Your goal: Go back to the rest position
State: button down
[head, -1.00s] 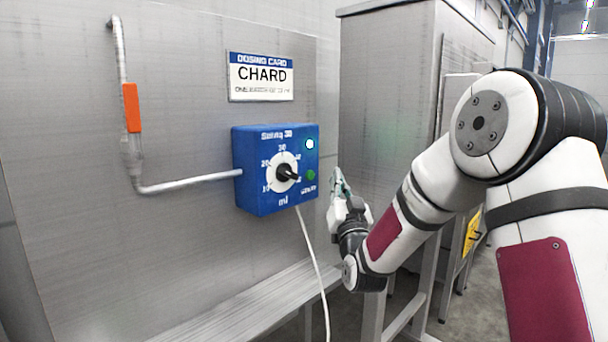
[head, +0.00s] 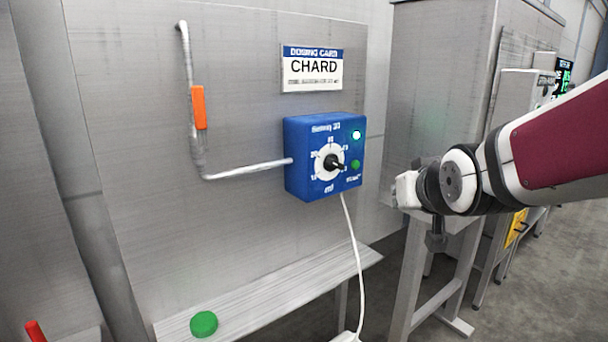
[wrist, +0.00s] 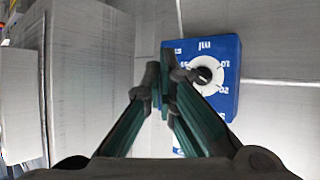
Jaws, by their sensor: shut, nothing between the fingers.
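My gripper (wrist: 162,85) shows in the wrist view with its fingertips together and nothing between them. In the head view my arm reaches in from the right, and my gripper is mostly hidden at the arm's end, right of the blue dosing box (head: 298,165). The box hangs on the grey wall panel and has a white dial with a black knob (head: 333,163), a lit white lamp and a green button. In the wrist view the blue box (wrist: 228,75) appears upside down behind the fingers, partly covered by them. I cannot tell the exact gap; no contact is visible.
A Chard card (head: 312,69) is on the panel above the box. A pipe with an orange handle (head: 199,107) runs to the box's left side. A green disc (head: 203,324) lies on the ledge below. A grey cabinet (head: 440,80) stands behind my arm.

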jog(key=s+f+g+p, duration=0.1)
jog(key=s+g, duration=0.3)
jog(key=s, duration=1.1)
jog(key=s+d+f+g+p, duration=0.1)
jog(key=s+g+p, duration=0.2)
jog(key=s, duration=1.2)
jog(key=shift+s+d+g, duration=0.25)
jog(key=shift+s+g, duration=0.1)
jog(key=shift+g, duration=0.15)
